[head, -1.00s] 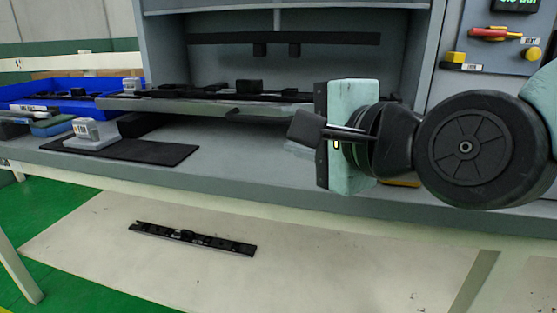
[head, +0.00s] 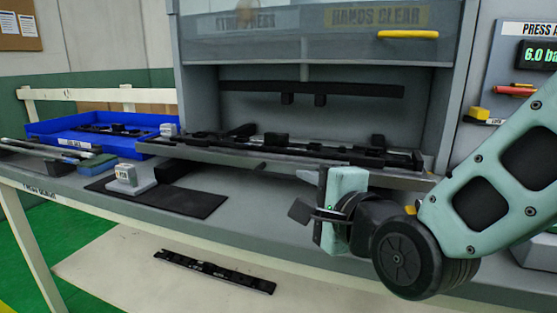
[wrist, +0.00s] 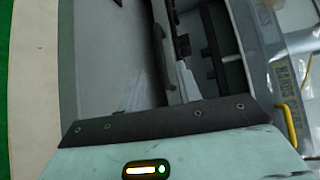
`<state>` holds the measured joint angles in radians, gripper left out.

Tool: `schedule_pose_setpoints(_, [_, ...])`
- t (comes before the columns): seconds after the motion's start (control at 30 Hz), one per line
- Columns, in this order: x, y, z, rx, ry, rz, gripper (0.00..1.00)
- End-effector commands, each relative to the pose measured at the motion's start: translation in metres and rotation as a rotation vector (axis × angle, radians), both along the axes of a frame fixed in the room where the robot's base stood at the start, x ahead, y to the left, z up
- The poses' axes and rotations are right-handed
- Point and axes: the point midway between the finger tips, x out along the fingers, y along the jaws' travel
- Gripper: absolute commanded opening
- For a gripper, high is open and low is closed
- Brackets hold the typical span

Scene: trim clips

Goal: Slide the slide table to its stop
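The slide table (head: 225,156) is a grey plate under the press opening, carrying a long black trim piece and small black fixtures. Its front edge sticks out over the bench, and a small dark part (head: 258,167) shows beneath that edge. My gripper (head: 312,200) is in front of the plate's right part and a little below its edge in the head view. Nothing is visible held in it. Its finger gap is not clear from this angle. The wrist view shows my gripper's dark, screwed front edge, with a long grey part (wrist: 172,60), probably the plate's edge, beyond it.
The press guard with a yellow handle (head: 408,34) is raised above the opening. A blue tray (head: 95,127) stands at the left. A small grey block (head: 125,175) is on a black mat (head: 190,203). A black strip (head: 215,272) lies below, beyond the bench's front edge.

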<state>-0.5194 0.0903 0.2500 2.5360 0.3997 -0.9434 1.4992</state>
Motion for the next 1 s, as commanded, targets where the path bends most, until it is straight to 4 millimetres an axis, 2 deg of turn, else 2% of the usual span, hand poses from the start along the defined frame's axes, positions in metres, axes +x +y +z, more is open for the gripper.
schedule_pose_setpoints(0.03, [0.004,0.002,0.005,-0.002,0.005,-0.001,0.34])
schedule_pose_setpoints(0.33, [0.021,0.01,0.001,-0.002,0.005,0.001,0.34])
schedule_pose_setpoints(0.4, [0.034,0.017,-0.006,0.002,0.0,-0.001,0.34])
schedule_pose_setpoints(0.7, [0.082,0.04,-0.014,0.001,-0.001,0.001,0.34])
schedule_pose_setpoints(1.0, [0.098,0.048,-0.017,0.0,0.0,0.002,0.34])
